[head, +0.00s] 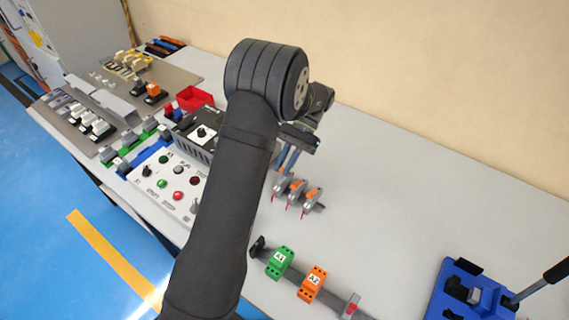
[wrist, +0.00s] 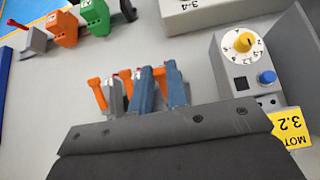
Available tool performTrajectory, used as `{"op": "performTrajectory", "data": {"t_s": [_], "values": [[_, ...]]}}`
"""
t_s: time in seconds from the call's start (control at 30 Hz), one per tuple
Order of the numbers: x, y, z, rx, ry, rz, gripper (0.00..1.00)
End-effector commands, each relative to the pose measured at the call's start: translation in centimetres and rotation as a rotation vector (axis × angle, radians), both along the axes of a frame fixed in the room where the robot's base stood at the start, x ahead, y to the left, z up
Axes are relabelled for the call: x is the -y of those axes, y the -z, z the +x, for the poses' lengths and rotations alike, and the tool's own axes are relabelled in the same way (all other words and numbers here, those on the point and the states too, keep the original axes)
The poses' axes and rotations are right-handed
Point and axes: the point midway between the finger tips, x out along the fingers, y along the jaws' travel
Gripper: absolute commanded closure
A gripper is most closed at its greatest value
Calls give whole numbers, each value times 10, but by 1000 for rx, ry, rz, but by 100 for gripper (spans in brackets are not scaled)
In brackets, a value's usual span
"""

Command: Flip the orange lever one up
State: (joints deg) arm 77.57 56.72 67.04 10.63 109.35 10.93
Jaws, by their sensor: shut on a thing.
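Three grey lever connectors with orange levers stand in a row on the table. The left one (head: 281,185) is at my fingertips in the head view; the middle one (head: 296,190) and right one (head: 312,197) stand clear. In the wrist view, the blue fingers of my gripper (wrist: 160,88) are shut on the orange lever (wrist: 159,76) at the row's right end. The other orange levers, the middle one (wrist: 127,84) and the left one (wrist: 98,94), stand beside the fingers. The gripper body hides the connectors' lower parts in the wrist view.
A green block (head: 280,262) and an orange block (head: 312,284) sit on a rail in front. A box with a yellow dial (wrist: 244,41) stands close right of the fingers in the wrist view. A button panel (head: 172,180) lies left.

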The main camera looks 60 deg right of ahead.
Motion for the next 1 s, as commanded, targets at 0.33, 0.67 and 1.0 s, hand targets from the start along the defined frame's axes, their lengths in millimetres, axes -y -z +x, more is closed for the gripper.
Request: {"op": "performTrajectory", "data": {"t_s": [0.33, 0.67, 1.0], "values": [[1, 0, 0, 1, 1, -3, 70], [0, 0, 0, 0, 0, -2, 64], [-4, -1, 0, 1, -1, -65, 64]]}}
